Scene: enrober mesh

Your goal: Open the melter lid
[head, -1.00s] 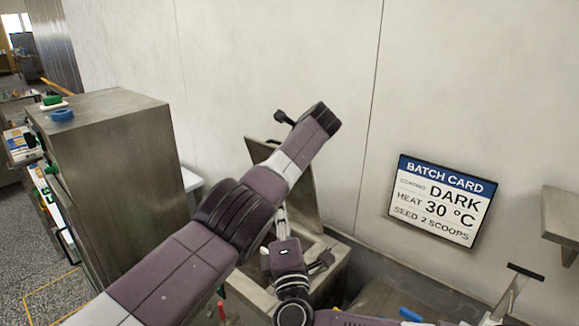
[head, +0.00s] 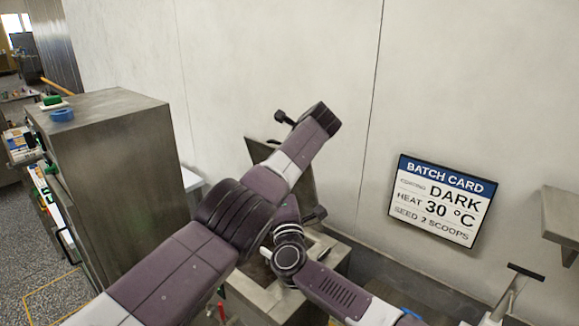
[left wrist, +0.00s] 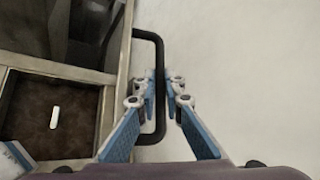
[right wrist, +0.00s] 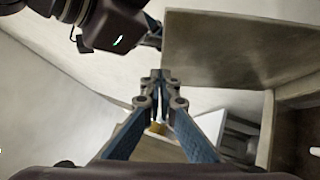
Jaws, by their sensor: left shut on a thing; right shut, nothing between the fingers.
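The melter lid (head: 262,150) is a steel panel standing raised, tilted toward the wall, above the melter (head: 262,298). It also shows in the right wrist view (right wrist: 240,50). My left gripper (left wrist: 166,82) is shut on the lid's black bar handle (left wrist: 150,36). In the head view my left arm hides that grip and part of the lid. My right gripper (right wrist: 161,78) is shut and empty, in front of the lid's left edge in the right wrist view; whether it touches the lid I cannot tell. Its fingers are hidden in the head view.
A tall steel cabinet (head: 115,180) stands at the left with a blue ring (head: 62,115) on top. A batch card sign (head: 440,200) hangs on the wall, with a steel shelf (head: 562,220) at the right. My arms cross closely over the melter.

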